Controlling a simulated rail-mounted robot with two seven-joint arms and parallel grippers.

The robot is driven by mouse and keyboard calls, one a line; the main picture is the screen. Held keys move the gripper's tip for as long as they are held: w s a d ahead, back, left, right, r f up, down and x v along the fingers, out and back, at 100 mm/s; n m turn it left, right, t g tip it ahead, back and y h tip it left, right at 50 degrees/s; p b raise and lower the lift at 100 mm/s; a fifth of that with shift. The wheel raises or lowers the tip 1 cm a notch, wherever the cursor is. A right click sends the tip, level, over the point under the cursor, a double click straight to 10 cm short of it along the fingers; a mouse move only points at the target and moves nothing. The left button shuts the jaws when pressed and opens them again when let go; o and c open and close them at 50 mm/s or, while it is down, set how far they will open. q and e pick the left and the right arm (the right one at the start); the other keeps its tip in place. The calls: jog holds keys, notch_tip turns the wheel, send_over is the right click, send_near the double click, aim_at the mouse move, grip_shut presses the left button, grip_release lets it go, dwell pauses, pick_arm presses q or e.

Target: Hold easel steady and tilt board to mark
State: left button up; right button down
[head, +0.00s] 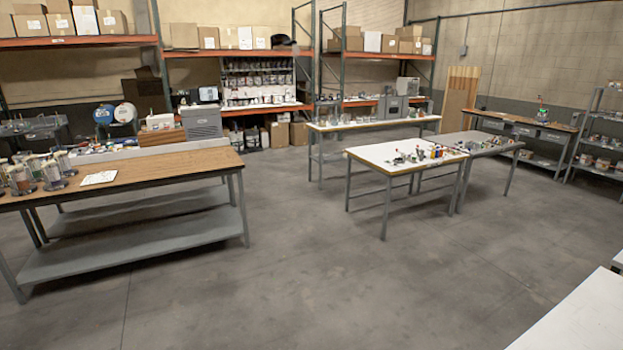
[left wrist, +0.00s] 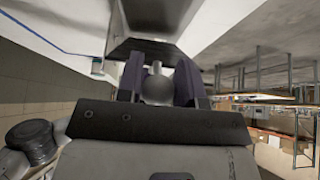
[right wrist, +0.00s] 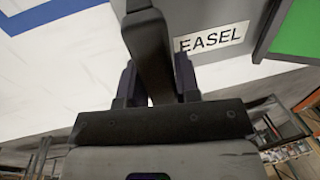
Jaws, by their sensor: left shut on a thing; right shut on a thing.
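In the right wrist view my right gripper (right wrist: 157,84) is shut on a dark upright handle (right wrist: 150,45). The handle stands in front of a grey easel panel (right wrist: 192,14) with a white label reading EASEL (right wrist: 212,39). In the left wrist view my left gripper (left wrist: 160,78) is shut on a round grey knob (left wrist: 157,89). A dark grey piece (left wrist: 158,50) lies just beyond the fingertips. I cannot tell which part of the board the knob belongs to. The head view shows neither gripper, nor the easel.
A white surface with a blue line (right wrist: 60,18) lies beside the easel, and a green panel (right wrist: 296,35) is at its right. In the left wrist view a black round object (left wrist: 31,142) is at lower left. The head view shows clear floor (head: 300,270) between tables.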

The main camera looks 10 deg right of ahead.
pick_arm(q)
jog(key=shift+s+a+f, duration=0.2)
jog(key=shift+a+f, duration=0.15)
jog(key=shift+f, duration=0.25)
jog(key=o, duration=1.1)
jog(key=shift+r, duration=0.15)
jog(key=shift+r, duration=0.1)
jog(key=v, duration=1.1)
jog(key=shift+a+r, duration=0.1)
jog(key=shift+r, duration=0.3)
pick_arm(e)
jog(key=c, duration=0.8)
grip_release()
jog(key=shift+o, duration=0.2)
